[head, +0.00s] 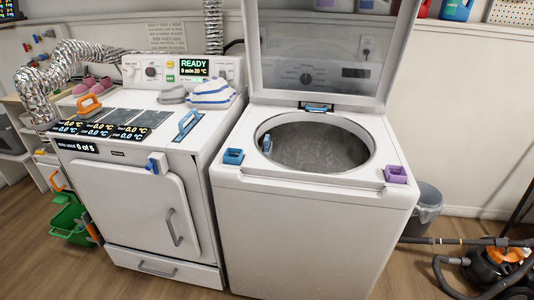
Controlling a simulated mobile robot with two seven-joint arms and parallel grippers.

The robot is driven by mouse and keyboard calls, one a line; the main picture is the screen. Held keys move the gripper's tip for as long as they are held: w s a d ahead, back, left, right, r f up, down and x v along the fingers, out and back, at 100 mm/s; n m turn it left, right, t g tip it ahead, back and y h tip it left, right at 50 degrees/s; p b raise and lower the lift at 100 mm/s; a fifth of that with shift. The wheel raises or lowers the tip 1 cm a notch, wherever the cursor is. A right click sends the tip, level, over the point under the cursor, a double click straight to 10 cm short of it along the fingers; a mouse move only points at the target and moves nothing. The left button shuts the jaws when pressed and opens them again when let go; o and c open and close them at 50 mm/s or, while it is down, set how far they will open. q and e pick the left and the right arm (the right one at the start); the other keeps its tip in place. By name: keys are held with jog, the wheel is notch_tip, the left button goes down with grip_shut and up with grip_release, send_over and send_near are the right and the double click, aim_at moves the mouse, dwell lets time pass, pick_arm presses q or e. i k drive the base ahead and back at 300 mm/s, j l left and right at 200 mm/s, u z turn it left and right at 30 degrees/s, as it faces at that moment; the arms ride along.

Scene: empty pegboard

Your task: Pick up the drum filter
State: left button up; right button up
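No part is plainly labelled as the drum filter. A small blue piece (267,145) sits at the left inside wall of the open washer drum (320,145); it may be the filter, but it is too small to tell. A blue handle (187,124) stands on the right of the dryer's top, and an orange handle (89,103) on its left. Neither of my grippers is in view.
The washer (300,235) has its lid (325,60) raised. A blue cup (233,156) and a purple cup (395,174) sit on its front corners. The dryer (125,205) has its door shut. A vacuum (495,265) and grey bin (428,205) stand at right.

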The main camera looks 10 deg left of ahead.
aim_at(266, 145)
jog(key=i+j+u, duration=0.1)
jog(key=j+u, duration=0.25)
jog(key=i+j+u, duration=0.1)
jog(key=j+u, duration=0.25)
jog(key=i+j+u, duration=0.15)
jog(key=j+u, duration=0.2)
